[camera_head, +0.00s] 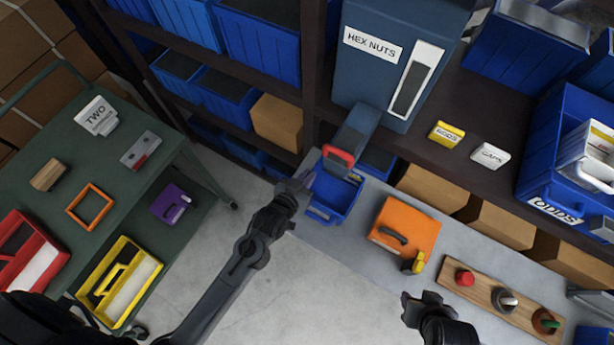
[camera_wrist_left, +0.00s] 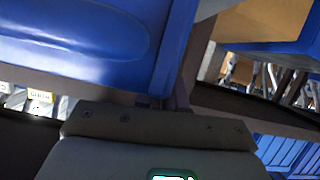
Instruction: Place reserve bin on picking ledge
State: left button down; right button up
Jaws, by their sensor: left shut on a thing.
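A blue open bin (camera_head: 335,196) sits on or just above the left end of the grey ledge (camera_head: 350,232), below the chute of the HEX NUTS dispenser (camera_head: 392,62). My left gripper (camera_head: 300,186) is shut on the bin's left rim. In the left wrist view the bin's blue wall (camera_wrist_left: 85,45) fills the upper left, right against the gripper (camera_wrist_left: 160,104). Whether the bin's base touches the ledge is hard to tell. My right gripper (camera_head: 425,298) is near the ledge's front edge, apart from the bin; its finger opening is unclear.
An orange block with a handle (camera_head: 405,228) lies on the ledge right of the bin. A wooden board (camera_head: 500,296) with several coloured knobs is further right. The red-edged chute (camera_head: 345,150) overhangs the bin. A green cart (camera_head: 95,165) stands left, with bare floor between.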

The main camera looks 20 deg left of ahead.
pick_arm(q)
jog(key=c, duration=1.7)
grip_release()
jog(key=shift+f, duration=0.1)
jog(key=o, duration=0.5)
jog(key=shift+s+r, duration=0.2)
jog(key=shift+r, duration=0.05)
jog(key=s+a+r+g, duration=0.2)
jog(key=s+g, duration=0.1)
jog(key=s, duration=0.3)
jog(key=s+a+r+m+g+y, duration=0.1)
jog(key=s+a+r+g, duration=0.1)
jog(key=s, duration=0.5)
jog(key=s+a+r+g+p, duration=0.1)
jog(key=s+a+r+g, duration=0.1)
jog(key=s, duration=0.5)
jog(key=shift+s+a+r+m+g+y, duration=0.1)
jog(key=shift+a+m+g+y, duration=0.25)
jog(key=shift+a+g, duration=0.75)
